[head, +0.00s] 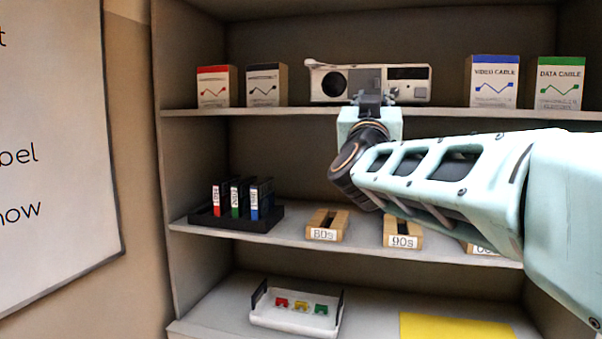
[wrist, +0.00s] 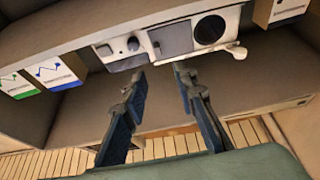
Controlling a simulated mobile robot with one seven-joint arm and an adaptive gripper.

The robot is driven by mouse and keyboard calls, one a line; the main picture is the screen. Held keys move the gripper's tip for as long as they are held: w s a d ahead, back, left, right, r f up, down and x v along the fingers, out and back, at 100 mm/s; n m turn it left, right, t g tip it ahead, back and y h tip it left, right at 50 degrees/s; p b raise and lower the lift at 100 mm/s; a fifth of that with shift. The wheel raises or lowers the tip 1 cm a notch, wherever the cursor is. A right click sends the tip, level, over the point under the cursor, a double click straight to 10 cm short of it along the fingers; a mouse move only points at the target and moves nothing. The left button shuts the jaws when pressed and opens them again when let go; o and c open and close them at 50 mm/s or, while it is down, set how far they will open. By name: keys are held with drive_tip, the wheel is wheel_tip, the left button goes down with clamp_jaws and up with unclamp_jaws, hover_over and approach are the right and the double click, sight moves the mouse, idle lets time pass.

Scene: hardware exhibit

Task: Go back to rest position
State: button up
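My gripper (head: 372,98) is in front of the upper shelf, at the lower front of a beige projector-like device (head: 345,82). In the wrist view my gripper (wrist: 158,72) has its two dark fingers apart, with a clear gap and nothing between them. The device (wrist: 172,40) lies just beyond the fingertips there; I cannot tell whether they touch it. In the head view my arm (head: 440,175) reaches in from the right and hides part of the middle shelf.
The upper shelf (head: 290,112) also holds a red-topped box (head: 215,86), a black-topped box (head: 266,85), a video cable box (head: 491,82) and a data cable box (head: 557,84). Below are a black rack (head: 268,219), labelled wooden blocks (head: 327,225), a white tray (head: 295,322) and a yellow mat (head: 455,328).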

drive_tip(key=s+a+f+n+g+y+p, duration=0.1)
drive_tip(key=s+a+f+n+g+y, duration=0.3)
drive_tip(key=f, duration=0.6)
drive_tip(key=s+a+f+n+g+y+p, duration=0.1)
drive_tip(key=s+a+f+g+y, duration=0.3)
drive_tip(key=s+f, duration=0.5)
drive_tip(key=s+d+f+g, duration=0.2)
drive_tip(key=s+f+g, duration=0.2)
drive_tip(key=s+f, duration=0.5)
drive_tip(key=s+d+f+m+g+h, duration=0.1)
drive_tip(key=s+d+f+g, duration=0.1)
drive_tip(key=s+f, duration=0.7)
wheel_tip(320, 180, down, 4)
drive_tip(key=shift+s+d+r+m+g+p, duration=0.25)
drive_tip(key=shift+g+p, duration=0.2)
drive_tip(key=shift+g, duration=0.45)
drive_tip(key=shift+f, duration=0.1)
